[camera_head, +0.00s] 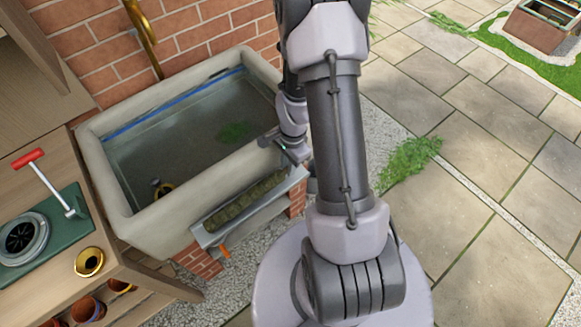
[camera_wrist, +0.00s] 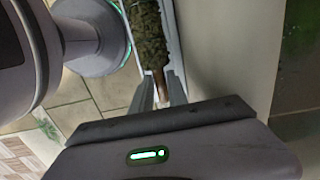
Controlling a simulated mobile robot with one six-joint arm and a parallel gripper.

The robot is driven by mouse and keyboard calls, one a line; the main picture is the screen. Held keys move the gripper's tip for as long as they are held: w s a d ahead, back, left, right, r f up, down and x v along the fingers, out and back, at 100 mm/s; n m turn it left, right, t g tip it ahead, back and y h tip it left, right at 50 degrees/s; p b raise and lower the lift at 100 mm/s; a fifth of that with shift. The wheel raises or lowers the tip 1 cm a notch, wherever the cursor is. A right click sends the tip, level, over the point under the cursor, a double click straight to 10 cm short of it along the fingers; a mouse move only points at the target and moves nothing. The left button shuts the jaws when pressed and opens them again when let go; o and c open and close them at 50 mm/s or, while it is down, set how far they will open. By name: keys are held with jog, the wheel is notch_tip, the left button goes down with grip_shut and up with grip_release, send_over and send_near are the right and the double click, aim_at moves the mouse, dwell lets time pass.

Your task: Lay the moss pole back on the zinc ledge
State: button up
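The moss pole (camera_head: 243,203), a long green-brown mossy rod, lies lengthwise in the grey zinc ledge (camera_head: 205,238) along the front of the stone sink. In the wrist view the mossy part (camera_wrist: 148,28) and its bare brown lower end (camera_wrist: 161,82) show, with the ledge's pale rim (camera_wrist: 172,30) beside it. My gripper (camera_head: 297,157) is at the ledge's right end. In the wrist view its two fingers (camera_wrist: 160,88) stand apart on either side of the bare end, with slim gaps visible. The fingertips' exact depth relative to the pole is hard to judge.
The stone sink (camera_head: 165,232) with water stands behind the ledge. Paving lies open at right.

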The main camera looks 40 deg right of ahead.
jog(key=o, duration=0.3)
jog(key=s+f, duration=0.1)
jog(key=s+a+f, duration=0.1)
jog(key=shift+a+f+g, duration=0.1)
jog(key=shift+f+g, duration=0.2)
jog(key=shift+o, duration=0.2)
jog(key=r+p, duration=0.1)
jog(key=r, duration=0.1)
jog(key=w+d+r+p, duration=0.1)
jog(key=r, duration=0.1)
jog(key=w+r+p, duration=0.1)
jog(key=r+p, duration=0.1)
jog(key=shift+w+d+r, duration=0.1)
jog(key=shift+d+r, duration=0.05)
jog(key=shift+d, duration=0.05)
notch_tip(320, 180, up, 14)
jog(key=d+p, duration=0.1)
jog(key=p, duration=0.4)
jog(key=shift+s, duration=0.4)
